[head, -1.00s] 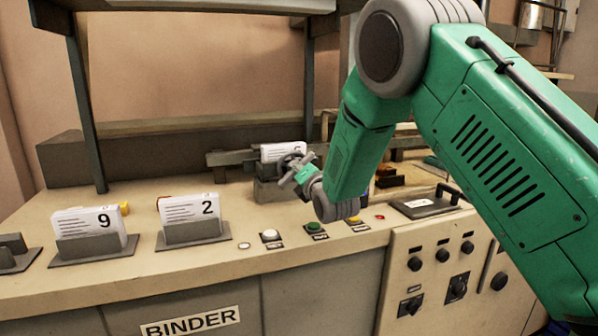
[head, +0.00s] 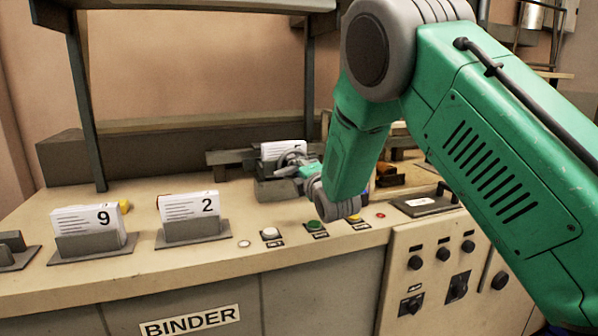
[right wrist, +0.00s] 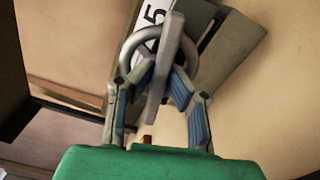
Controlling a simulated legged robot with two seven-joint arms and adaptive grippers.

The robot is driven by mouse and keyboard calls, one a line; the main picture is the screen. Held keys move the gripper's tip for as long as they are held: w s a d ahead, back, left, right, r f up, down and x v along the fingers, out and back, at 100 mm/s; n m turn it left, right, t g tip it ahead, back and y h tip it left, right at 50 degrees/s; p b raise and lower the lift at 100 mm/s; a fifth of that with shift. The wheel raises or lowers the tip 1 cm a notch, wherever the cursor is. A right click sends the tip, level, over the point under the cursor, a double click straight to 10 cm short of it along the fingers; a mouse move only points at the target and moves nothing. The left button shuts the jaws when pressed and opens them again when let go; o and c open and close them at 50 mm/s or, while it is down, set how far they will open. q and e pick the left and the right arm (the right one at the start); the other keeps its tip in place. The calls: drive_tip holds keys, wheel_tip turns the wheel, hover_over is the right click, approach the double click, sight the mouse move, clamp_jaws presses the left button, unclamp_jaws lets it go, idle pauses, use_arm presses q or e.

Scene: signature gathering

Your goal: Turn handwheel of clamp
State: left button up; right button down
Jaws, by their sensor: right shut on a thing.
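The clamp (head: 272,190) stands at the back of the bench and holds a white stack of pages (head: 281,149). Its round grey handwheel (right wrist: 128,58) shows in the right wrist view, in front of the pages marked 5. My right gripper (head: 297,163) is at the handwheel, and it also shows in the right wrist view (right wrist: 161,72). Its blue-padded fingers are shut on the wheel, either side of a grey bar. In the head view the gripper and my forearm hide much of the wheel. My left gripper is not in view.
Two page holders marked 9 (head: 88,247) and 2 (head: 194,233) stand at the left. White (head: 271,234), green (head: 316,225) and yellow buttons line the front edge. A dark plate with a handle (head: 425,205) lies at the right.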

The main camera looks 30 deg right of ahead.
drive_tip(key=m, duration=0.3)
drive_tip(key=f+m, duration=0.1)
drive_tip(key=m, duration=0.3)
drive_tip(key=m+b, duration=0.1)
drive_tip(key=m, duration=0.3)
drive_tip(key=shift+s+a+f, duration=0.1)
drive_tip(key=shift+f, duration=0.15)
idle(0.4)
drive_tip(key=c, duration=1.6)
unclamp_jaws()
drive_tip(key=shift+o, duration=0.2)
drive_tip(key=shift+r, duration=0.15)
drive_tip(key=shift+r, duration=0.1)
drive_tip(key=v, duration=1.1)
drive_tip(key=shift+s, duration=0.4)
